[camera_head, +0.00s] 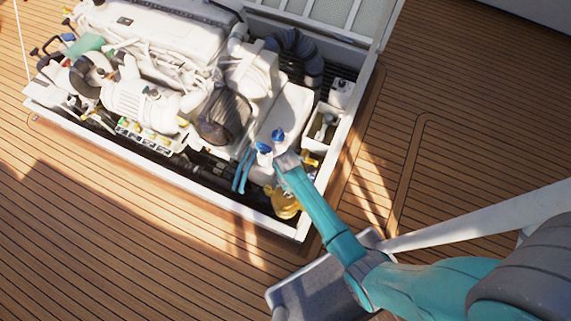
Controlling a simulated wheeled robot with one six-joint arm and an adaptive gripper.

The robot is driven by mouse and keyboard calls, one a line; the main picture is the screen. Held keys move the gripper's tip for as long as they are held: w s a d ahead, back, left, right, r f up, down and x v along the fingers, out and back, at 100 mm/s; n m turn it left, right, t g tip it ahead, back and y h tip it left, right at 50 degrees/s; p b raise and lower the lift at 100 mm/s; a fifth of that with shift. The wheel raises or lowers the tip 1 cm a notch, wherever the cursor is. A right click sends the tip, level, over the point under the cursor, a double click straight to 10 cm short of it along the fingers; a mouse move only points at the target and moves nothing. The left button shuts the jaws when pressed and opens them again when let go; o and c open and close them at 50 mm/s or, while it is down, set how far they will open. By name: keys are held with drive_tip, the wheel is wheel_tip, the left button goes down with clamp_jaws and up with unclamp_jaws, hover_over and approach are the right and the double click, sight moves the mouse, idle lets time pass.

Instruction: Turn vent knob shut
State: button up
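The open engine hatch (201,191) holds a white engine (150,45). Two small blue knob-like caps, one at the upper right (278,134) and one at the lower left (263,147), stand close together at the hatch's front right. I cannot tell which part is the vent knob. My gripper (284,161) reaches down into this corner, just below the blue caps in the picture. Its fingers are small and partly hidden, so I cannot tell whether they are open or touch anything.
A yellow-gold round part (285,203) sits in the hatch's near corner, below my arm. Blue hoses (242,172) stand left of my gripper. A white open box (322,124) lies to the right. The raised white hatch rim surrounds the bay; wooden deck (110,235) is clear at left.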

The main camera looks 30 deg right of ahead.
wheel_tip(320, 180, down, 9)
drive_tip(key=shift+r, duration=0.15)
idle(0.4)
clamp_jaws()
